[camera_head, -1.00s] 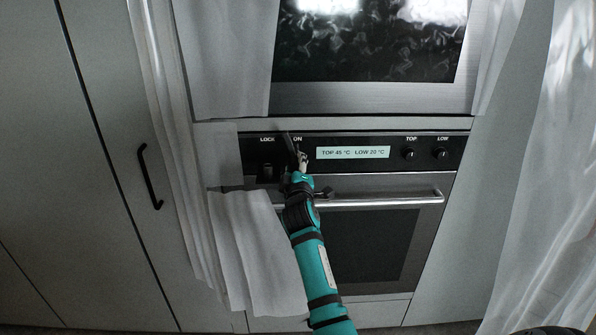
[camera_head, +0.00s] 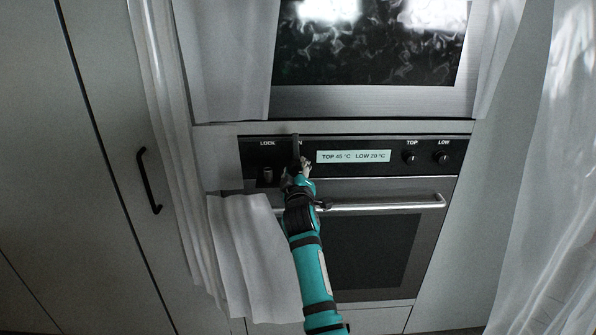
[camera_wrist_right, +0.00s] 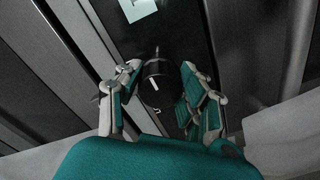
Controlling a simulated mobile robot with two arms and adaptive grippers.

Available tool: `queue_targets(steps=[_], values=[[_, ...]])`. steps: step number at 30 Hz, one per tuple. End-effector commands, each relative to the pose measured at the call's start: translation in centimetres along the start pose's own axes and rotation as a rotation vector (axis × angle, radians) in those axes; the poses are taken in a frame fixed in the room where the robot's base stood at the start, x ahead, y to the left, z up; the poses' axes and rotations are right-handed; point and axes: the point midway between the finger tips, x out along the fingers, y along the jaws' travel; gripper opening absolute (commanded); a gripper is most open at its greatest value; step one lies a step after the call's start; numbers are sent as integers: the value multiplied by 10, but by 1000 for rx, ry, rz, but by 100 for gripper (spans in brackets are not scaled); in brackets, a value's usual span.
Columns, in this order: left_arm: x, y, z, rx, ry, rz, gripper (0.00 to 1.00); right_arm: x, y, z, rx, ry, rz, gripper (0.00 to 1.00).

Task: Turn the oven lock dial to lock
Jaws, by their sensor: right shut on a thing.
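The oven's black control panel (camera_head: 390,168) carries the labels LOCK and ON on its left part. A dark dial (camera_head: 267,175) under LOCK is clear of my gripper. My right gripper (camera_head: 301,165) is at the panel under the ON label, just left of the display, and partly covers that label. In the right wrist view a black round dial (camera_wrist_right: 156,83) with a white mark sits between the fingers of my right gripper (camera_wrist_right: 158,85), which is shut on it. In the head view this dial is hidden behind the gripper. My left gripper is not in view.
The display (camera_head: 353,156) shows TOP and LOW temperatures. The TOP (camera_head: 410,158) and LOW (camera_head: 443,158) knobs are at the right. The oven handle (camera_head: 390,204) runs below the panel. A white cloth (camera_head: 245,245) hangs at the lower left. A window-fronted appliance (camera_head: 370,100) is above.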

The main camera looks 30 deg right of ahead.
Motion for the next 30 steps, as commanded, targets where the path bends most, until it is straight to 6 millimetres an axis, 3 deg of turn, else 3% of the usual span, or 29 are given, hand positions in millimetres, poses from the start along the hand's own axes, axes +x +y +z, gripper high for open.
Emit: queue_targets(steps=[2,3,8,17,30], values=[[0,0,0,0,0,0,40,-1,-4,0,0,-1,-8,0],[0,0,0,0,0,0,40,-1,-4,0,0,-1,-8,42],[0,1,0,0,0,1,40,0,-2,0,-1,0,-4,62],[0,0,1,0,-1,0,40,-2,-1,0,-1,1,-1,62],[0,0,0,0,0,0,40,-66,-3,-1,-2,2,-3,62]])
